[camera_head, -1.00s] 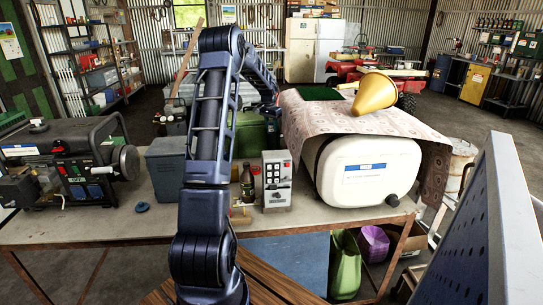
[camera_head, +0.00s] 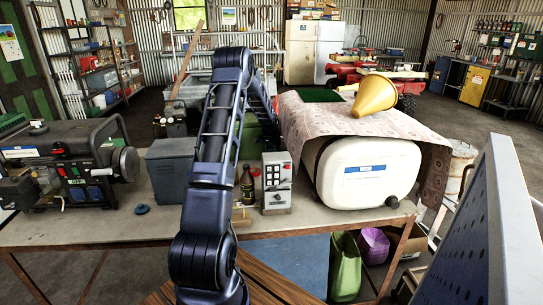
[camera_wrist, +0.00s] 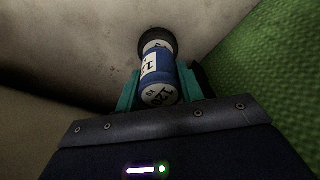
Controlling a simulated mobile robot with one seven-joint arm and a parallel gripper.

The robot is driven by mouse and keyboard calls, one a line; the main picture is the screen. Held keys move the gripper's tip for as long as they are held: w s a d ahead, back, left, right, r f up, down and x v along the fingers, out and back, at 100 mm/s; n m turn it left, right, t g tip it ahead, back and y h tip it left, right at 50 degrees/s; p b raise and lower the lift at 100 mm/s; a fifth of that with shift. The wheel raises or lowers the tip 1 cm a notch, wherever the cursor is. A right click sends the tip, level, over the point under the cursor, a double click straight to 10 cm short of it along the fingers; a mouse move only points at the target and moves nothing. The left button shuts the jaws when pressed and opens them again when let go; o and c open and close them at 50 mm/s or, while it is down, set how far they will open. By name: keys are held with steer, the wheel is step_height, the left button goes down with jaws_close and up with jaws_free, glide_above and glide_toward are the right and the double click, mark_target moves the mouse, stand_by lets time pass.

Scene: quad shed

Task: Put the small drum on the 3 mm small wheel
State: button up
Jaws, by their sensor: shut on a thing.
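In the wrist view, my gripper (camera_wrist: 159,82) is shut on a small blue and white cylinder (camera_wrist: 160,78) with dark lettering, which looks like the small drum. Teal fingers sit on both sides of it. A dark round piece (camera_wrist: 152,36) shows at the drum's far end; I cannot tell whether it is the 3 mm small wheel or part of the drum, nor whether they touch. A pale, stained surface lies beyond. In the head view my gripper and the drum are hidden behind my arm.
The bench (camera_head: 110,228) holds a generator (camera_head: 70,165), a grey-blue bin (camera_head: 172,168), a dark bottle (camera_head: 247,187), a switch box (camera_head: 277,182) and a white tank (camera_head: 365,172). A blue disc (camera_head: 142,209) lies at the left. A green textured surface (camera_wrist: 265,80) is close at right.

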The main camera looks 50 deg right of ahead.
mark_target(269, 150)
steer(key=shift+f, duration=0.55)
steer(key=shift+f, duration=0.1)
steer(key=o, duration=1)
steer(key=r, duration=0.4)
steer(key=a+r, duration=0.1)
steer(key=r, duration=0.3)
steer(key=a+r, duration=0.1)
steer(key=r, duration=0.3)
steer(key=shift+w+r, duration=0.1)
